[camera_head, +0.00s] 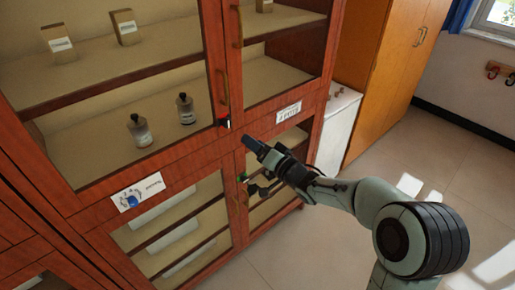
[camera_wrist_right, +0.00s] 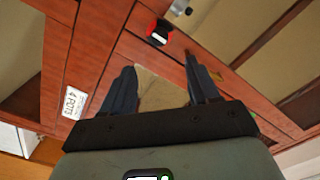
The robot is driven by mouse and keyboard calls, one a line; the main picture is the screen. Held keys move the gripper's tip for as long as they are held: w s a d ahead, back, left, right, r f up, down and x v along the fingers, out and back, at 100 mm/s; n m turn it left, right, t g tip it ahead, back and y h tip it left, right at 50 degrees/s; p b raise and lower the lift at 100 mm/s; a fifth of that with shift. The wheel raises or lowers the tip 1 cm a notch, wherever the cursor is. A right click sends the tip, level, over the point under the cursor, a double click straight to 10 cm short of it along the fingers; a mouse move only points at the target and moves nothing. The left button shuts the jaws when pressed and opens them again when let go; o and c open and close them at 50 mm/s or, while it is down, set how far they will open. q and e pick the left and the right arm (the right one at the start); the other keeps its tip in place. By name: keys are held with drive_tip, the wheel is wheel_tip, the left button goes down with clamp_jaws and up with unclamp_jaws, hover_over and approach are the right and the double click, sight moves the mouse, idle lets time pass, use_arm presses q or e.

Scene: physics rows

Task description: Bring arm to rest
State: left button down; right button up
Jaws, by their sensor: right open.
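My right arm (camera_head: 345,195) reaches in from the lower right in the head view, toward the front of a red-brown wooden cabinet (camera_head: 180,160). My right gripper (camera_head: 247,160) is open, its fingers pointing at the cabinet's middle rail between the upper and lower doors. In the wrist view the two dark fingers of the right gripper (camera_wrist_right: 160,66) stand apart with nothing held between them. Whether a fingertip touches the wood I cannot tell. My left gripper is not in view.
A small red and black lock (camera_head: 223,122) sits on the cabinet's upper door edge, near the gripper; it also shows in the wrist view (camera_wrist_right: 158,34). Two bottles (camera_head: 140,131) stand behind the glass. A white cabinet (camera_head: 338,128) and an orange wardrobe (camera_head: 390,70) stand right. Floor (camera_head: 410,155) is open.

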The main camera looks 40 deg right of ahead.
drive_tip(key=shift+s, duration=0.3)
drive_tip(key=s+a+f+g, duration=0.2)
drive_tip(key=a+f+g, duration=0.1)
drive_tip(key=f, duration=0.8)
drive_tip(key=s+a+f+g, duration=0.3)
drive_tip(key=a+f, duration=0.1)
drive_tip(key=f, duration=0.8)
drive_tip(key=s+a+f+g, duration=0.2)
drive_tip(key=a+f+g, duration=0.1)
drive_tip(key=f, duration=0.8)
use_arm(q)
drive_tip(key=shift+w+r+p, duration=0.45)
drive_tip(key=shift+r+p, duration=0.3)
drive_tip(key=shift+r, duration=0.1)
use_arm(e)
drive_tip(key=s+a+f+n+g, duration=0.1)
drive_tip(key=s+a+f+g, duration=0.2)
drive_tip(key=s, duration=0.5)
drive_tip(key=s+a+f+n+g+y, duration=0.1)
drive_tip(key=s+a+f+g, duration=0.2)
drive_tip(key=s+a+f, duration=0.3)
drive_tip(key=s+a+f+n+g+y, duration=0.1)
drive_tip(key=s+a+f+g, duration=0.3)
drive_tip(key=s, duration=0.7)
drive_tip(key=shift+s+a+f+n, duration=0.2)
drive_tip(key=shift+s+f+n, duration=0.2)
drive_tip(key=shift+n, duration=0.2)
